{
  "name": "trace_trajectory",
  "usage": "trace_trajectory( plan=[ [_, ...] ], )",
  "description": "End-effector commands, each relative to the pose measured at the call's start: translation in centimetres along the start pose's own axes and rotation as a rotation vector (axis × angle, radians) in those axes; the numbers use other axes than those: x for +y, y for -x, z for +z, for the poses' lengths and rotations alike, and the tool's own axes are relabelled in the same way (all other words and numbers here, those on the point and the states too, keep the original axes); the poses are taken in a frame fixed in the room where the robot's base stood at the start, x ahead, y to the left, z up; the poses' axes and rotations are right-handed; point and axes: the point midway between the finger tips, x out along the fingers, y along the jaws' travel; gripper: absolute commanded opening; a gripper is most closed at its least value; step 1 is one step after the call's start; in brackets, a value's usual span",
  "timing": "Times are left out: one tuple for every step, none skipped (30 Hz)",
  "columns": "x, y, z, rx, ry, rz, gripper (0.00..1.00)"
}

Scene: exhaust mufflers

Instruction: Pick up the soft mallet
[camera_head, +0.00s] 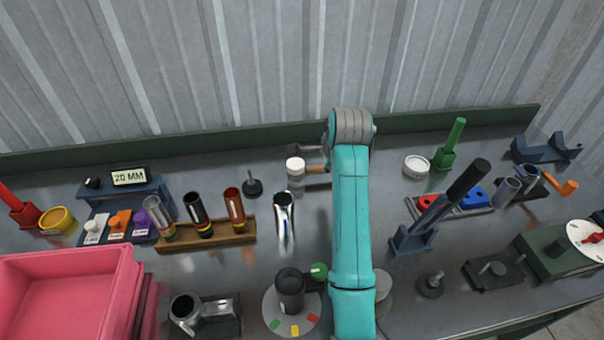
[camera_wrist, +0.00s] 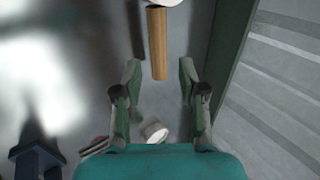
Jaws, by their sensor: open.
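The soft mallet has a white head (camera_head: 295,168) with a light wooden handle (camera_head: 315,169) pointing right, partly hidden by my arm in the head view. In the wrist view the handle (camera_wrist: 158,45) runs down from the top edge, where only a bit of the white head (camera_wrist: 150,2) shows. My gripper (camera_wrist: 160,72) is open, with one finger on each side of the handle's end. The fingers do not visibly touch the handle; the height between them is hard to tell. In the head view my arm hides most of the gripper.
A white round tin (camera_head: 417,165) stands right of my arm, with a green upright holder (camera_head: 449,145) beyond it. A chrome tube (camera_head: 283,205) stands in front of the mallet. A black knobbed piece (camera_head: 252,185) is to its left. The green back ledge (camera_head: 230,139) runs behind.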

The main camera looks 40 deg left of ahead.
Motion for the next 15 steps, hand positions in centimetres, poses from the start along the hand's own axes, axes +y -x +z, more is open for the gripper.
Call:
trace_trajectory(
  plan=[
    [0.1,-0.7,0.1,-0.002,-0.004,0.004,0.41],
    [0.1,-1.2,0.1,-0.002,-0.005,0.005,0.41],
    [0.1,-1.8,0.1,-0.002,-0.005,0.005,0.41],
    [0.1,-2.2,0.0,-0.001,-0.004,0.004,0.41],
    [0.2,-2.7,0.0,-0.001,-0.004,0.005,0.41],
    [0.1,-3.2,0.0,-0.001,-0.004,0.003,0.41],
    [0.1,-3.6,0.0,-0.001,-0.004,0.004,0.41],
    [0.1,-4.0,0.0,-0.001,-0.003,0.003,0.41],
    [0.1,-4.4,0.0,-0.001,-0.003,0.002,0.41],
    [0.1,-4.6,0.0,-0.001,-0.003,0.002,0.41],
    [0.1,-4.8,0.0,-0.001,-0.003,0.002,0.41],
    [0.1,-5.0,0.0,0.0,-0.002,0.001,0.41],
    [0.1,-5.1,0.0,0.0,-0.002,0.0,0.41],
    [0.1,-5.2,0.0,0.0,-0.002,0.0,0.41],
    [0.1,-5.5,0.0,0.0,-0.002,0.001,0.41]
  ],
)
